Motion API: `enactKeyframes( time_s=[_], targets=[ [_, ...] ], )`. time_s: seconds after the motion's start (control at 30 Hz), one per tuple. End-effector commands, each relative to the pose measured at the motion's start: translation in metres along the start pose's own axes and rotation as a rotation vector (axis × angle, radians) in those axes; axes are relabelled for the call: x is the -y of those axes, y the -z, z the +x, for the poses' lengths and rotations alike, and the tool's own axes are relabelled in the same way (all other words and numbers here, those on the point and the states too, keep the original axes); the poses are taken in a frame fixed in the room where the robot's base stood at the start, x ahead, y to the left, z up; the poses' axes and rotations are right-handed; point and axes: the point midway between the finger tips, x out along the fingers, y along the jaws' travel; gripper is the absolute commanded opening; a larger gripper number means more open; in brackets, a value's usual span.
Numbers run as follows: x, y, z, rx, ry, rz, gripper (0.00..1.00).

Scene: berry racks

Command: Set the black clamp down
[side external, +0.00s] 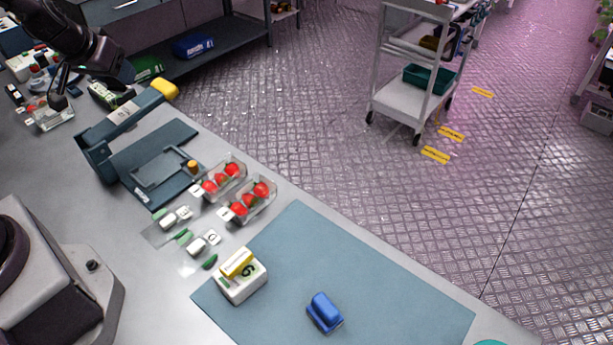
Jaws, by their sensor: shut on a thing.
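My gripper (60,90) is at the upper left, pointing down over the far left of the grey bench. It is shut on a small dark thing (58,102), which I take for the black clamp. Its outline is hard to tell from the dark fingers. It is just above or beside a clear punnet (52,119) with something red in it. I cannot tell whether they touch.
A dark press-like device with a yellow handle end (164,88) stands right of my gripper. Berry punnets (249,204), small white and green items, a white box (240,284) and a blue block (324,312) lie nearer. The blue-grey mat (380,275) is mostly clear.

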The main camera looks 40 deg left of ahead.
Motion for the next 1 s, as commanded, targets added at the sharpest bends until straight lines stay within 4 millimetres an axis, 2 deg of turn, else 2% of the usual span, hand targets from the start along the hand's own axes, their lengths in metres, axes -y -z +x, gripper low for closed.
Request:
enactKeyframes(
  time_s=[0.47, 0.67, 0.87, 1.0],
  targets=[
    [-0.086, -0.019, -0.003, 0.002, -0.258, 0.393, 0.26],
    [-0.137, -0.033, -0.015, 0.0, -0.418, 0.649, 0.26],
    [-0.207, -0.06, -0.046, -0.002, -0.67, 1.045, 0.26],
    [-0.255, -0.086, -0.082, -0.003, -0.88, 1.374, 0.26]
  ],
)
